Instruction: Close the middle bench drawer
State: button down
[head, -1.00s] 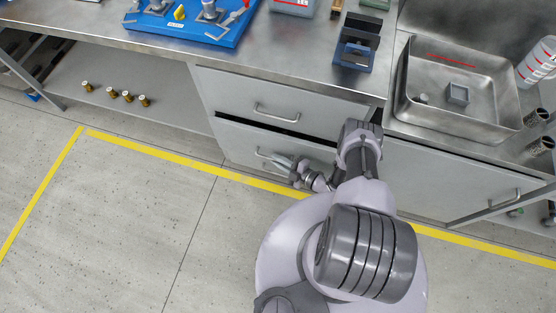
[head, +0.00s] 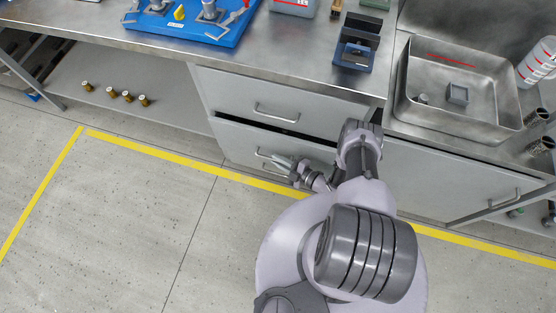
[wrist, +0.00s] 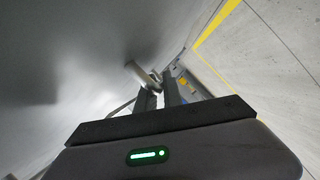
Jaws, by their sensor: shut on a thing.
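The middle bench drawer (head: 236,138) is the grey front below the top drawer. A dark gap along its top edge shows that it stands slightly open. Its bar handle (head: 262,154) is partly hidden by my gripper (head: 277,160). In the wrist view, the handle (wrist: 139,73) lies at the fingertips of my gripper (wrist: 158,82), close against the grey drawer front (wrist: 70,60). My gripper is shut on the handle. My arm hides the right part of the drawer front.
The top drawer (head: 265,98) above looks shut. A steel sink (head: 480,120) and a grey cabinet door (head: 450,185) are to the right. An open shelf with several small brass-coloured parts (head: 127,96) is at left. The floor in front, with yellow lines (head: 150,149), is clear at left.

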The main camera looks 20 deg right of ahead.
aim_at(287, 154)
jog(key=shift+w+d, duration=0.7)
jog(key=shift+w, duration=0.15)
jog(key=shift+w+d, duration=0.65)
jog(key=shift+w, duration=0.2)
jog(key=c, duration=1.8)
grip_release()
jog(key=shift+o, duration=0.2)
jog(key=p+v, duration=0.4)
jog(key=v, duration=1.3)
jog(key=shift+s, duration=0.2)
jog(key=shift+r, duration=0.1)
